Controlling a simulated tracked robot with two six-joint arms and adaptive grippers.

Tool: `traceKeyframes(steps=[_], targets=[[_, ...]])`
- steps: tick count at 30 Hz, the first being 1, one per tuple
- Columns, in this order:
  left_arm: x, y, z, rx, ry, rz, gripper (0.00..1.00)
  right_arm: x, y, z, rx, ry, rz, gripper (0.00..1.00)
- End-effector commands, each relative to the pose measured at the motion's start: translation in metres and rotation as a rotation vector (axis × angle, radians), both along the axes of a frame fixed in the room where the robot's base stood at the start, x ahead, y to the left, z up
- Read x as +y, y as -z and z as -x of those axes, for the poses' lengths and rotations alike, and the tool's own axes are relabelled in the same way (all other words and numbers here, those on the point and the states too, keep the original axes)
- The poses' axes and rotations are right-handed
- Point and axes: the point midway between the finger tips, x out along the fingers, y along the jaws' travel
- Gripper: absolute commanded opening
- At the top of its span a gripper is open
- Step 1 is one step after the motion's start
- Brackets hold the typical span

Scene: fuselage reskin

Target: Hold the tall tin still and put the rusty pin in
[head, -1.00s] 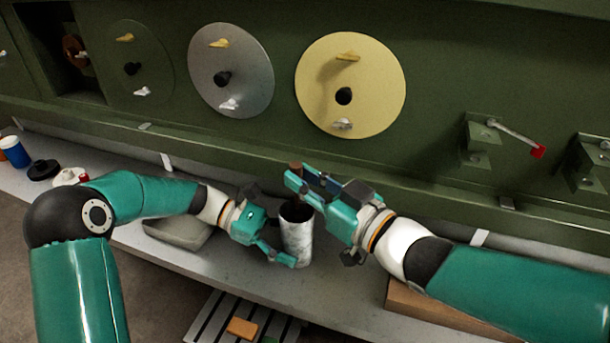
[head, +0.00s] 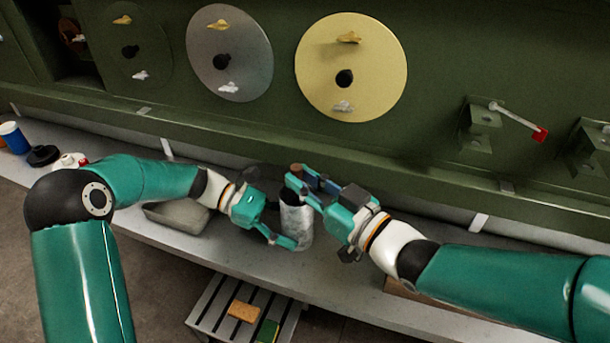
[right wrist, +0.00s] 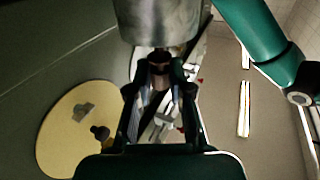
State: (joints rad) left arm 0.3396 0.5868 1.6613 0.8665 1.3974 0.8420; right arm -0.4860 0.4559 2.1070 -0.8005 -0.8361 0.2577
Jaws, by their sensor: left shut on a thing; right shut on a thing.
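The tall tin (head: 297,228), a grey metal cylinder, stands upright on the bench in the head view. My left gripper (head: 279,222) is shut around its side from the left, with one finger across the front. My right gripper (head: 302,182) is shut on the rusty pin (head: 297,168), a brown rod whose top shows above the fingers, over the tin's mouth. The pin's lower end is hidden in the head view. In the right wrist view the tin (right wrist: 158,18) fills the top, and the brown pin (right wrist: 158,58) shows between the fingers; how deep it sits cannot be told.
A grey tray (head: 178,216) lies left of the tin. A black round part (head: 43,156) and a blue cup (head: 13,138) stand at the far left. The green wall with a yellow disc (head: 350,68) rises behind. A slatted stand (head: 213,308) is below the bench edge.

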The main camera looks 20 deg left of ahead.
Motion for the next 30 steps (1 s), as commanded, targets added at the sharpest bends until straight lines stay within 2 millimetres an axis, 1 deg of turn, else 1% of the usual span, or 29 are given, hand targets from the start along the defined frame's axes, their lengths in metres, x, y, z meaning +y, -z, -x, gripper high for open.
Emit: traceKeyframes(steps=[10, 11, 15, 16, 30], targets=[[0.0001, 0.0000, -0.0001, 0.000, 0.000, 0.000, 0.46, -0.0002, 0.0024, 0.0000, -0.001, 0.000, 0.000, 0.00], [0.0001, 0.0000, -0.0001, 0.000, 0.000, 0.000, 0.46, -0.0001, 0.0024, 0.0001, -0.001, 0.000, 0.000, 0.23], [0.0001, 0.0000, 0.0000, 0.000, 0.000, 0.000, 0.46, -0.0001, 0.0024, 0.0001, 0.000, 0.000, 0.000, 0.46], [0.0001, 0.0000, 0.0000, 0.000, 0.000, 0.000, 0.46, -0.0001, 0.0024, 0.0001, 0.000, 0.000, 0.000, 0.49], [0.0000, 0.0000, 0.0000, 0.000, 0.000, 0.000, 0.46, -0.0001, 0.0026, 0.0001, 0.000, 0.000, 0.000, 0.49]])
